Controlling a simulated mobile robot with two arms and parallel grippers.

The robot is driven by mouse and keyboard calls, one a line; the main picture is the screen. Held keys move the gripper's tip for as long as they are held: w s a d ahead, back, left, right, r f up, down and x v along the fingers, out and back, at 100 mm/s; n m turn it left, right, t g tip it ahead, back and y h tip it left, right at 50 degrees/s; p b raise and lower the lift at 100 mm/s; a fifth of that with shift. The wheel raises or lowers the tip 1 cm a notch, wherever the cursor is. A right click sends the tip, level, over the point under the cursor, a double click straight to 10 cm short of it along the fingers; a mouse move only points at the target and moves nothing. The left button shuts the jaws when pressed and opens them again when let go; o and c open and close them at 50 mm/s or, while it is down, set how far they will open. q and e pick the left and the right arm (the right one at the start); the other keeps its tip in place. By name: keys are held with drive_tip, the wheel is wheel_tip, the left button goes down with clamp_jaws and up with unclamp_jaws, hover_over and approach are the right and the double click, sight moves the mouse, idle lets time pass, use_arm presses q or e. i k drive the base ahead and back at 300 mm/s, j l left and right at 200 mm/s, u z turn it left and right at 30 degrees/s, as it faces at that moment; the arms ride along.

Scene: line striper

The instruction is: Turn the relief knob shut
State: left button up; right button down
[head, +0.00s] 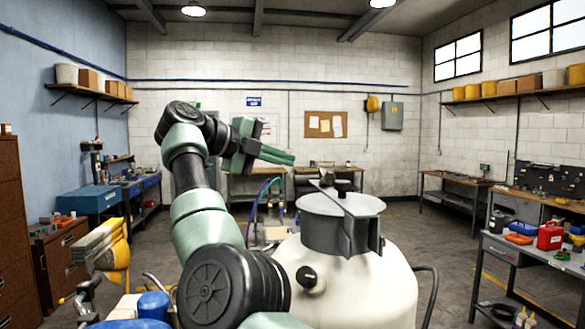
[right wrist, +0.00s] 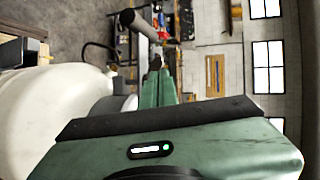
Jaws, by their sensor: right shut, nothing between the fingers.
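A cream-white tank (head: 345,295) stands at the lower middle of the head view, with a grey lid and collar (head: 325,232) on top. A round black knob (head: 306,278) sits on the tank's near side, below the collar. A smaller dark knob (head: 343,186) stands on the lid beside a grey crossbar; I cannot tell which knob is the relief knob. My right gripper (head: 292,158) is shut and empty, above and left of the lid in the picture, apart from both knobs. In the right wrist view its green fingers (right wrist: 158,80) are together, with the tank (right wrist: 55,110) to their left. My left gripper is out of view.
A black hose (head: 430,285) curves off the tank's right side. A right-hand workbench (head: 530,250) carries a red can (head: 550,236). Open floor lies between the tank and that bench.

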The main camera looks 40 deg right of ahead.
sight(306, 276)
drive_tip(key=k+j, duration=0.1)
drive_tip(key=j, duration=0.45)
drive_tip(key=k+j, duration=0.1)
drive_tip(key=j, duration=0.45)
drive_tip(key=k+j, duration=0.1)
drive_tip(key=j, duration=0.45)
drive_tip(key=k+j, duration=0.1)
drive_tip(key=j, duration=0.45)
